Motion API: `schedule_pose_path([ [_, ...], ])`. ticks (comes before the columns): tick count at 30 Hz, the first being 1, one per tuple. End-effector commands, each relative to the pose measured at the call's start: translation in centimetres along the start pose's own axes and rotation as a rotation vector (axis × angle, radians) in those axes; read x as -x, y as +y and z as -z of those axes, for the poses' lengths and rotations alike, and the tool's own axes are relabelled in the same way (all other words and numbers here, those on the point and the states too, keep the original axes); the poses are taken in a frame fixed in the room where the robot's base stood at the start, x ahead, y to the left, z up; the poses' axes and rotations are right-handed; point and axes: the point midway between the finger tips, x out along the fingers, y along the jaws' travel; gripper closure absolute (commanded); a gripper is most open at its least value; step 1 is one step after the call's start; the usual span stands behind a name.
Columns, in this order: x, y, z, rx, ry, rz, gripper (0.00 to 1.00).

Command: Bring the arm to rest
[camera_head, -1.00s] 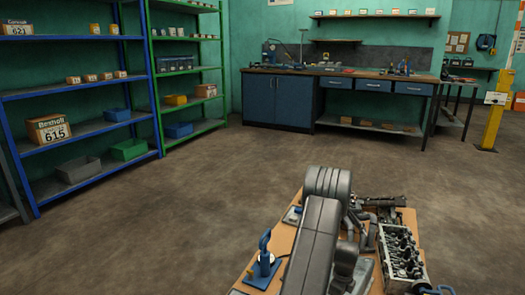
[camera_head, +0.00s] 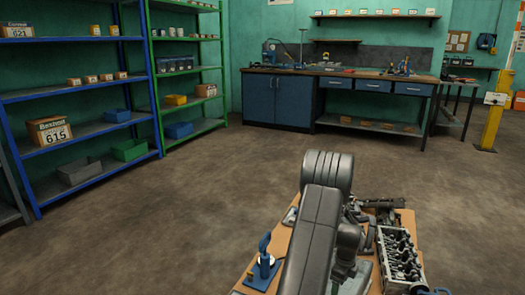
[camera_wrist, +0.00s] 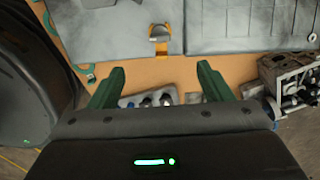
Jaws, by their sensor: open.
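My gripper (camera_wrist: 160,88) shows in the wrist view with its two green fingers spread apart and nothing between them. It hangs above an orange-brown bench top with grey mats (camera_wrist: 115,30) on it.
A metal engine part (camera_head: 400,258) stands at the bench's right side, and a blue tool on a base (camera_head: 264,268) at its left. Shelves (camera_head: 85,130) line the left wall. A blue workbench (camera_head: 275,100) stands at the back. The floor (camera_head: 190,215) between is clear.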

Motion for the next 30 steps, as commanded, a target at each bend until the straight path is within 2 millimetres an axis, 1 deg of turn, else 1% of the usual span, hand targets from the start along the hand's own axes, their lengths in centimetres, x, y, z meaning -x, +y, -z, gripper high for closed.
schedule_pose_path([
  [1,-1.5,0.1,0.0,0.000,0.001,-0.003,0.27],
  [3,-2.9,0.1,0.0,0.000,0.001,-0.003,0.27],
  [19,-13.5,0.1,0.0,0.000,0.001,-0.002,0.27],
  [21,-12.7,0.0,0.0,0.053,0.000,0.000,0.27],
  [30,-12.6,-0.1,0.0,0.302,0.000,0.000,0.27],
])
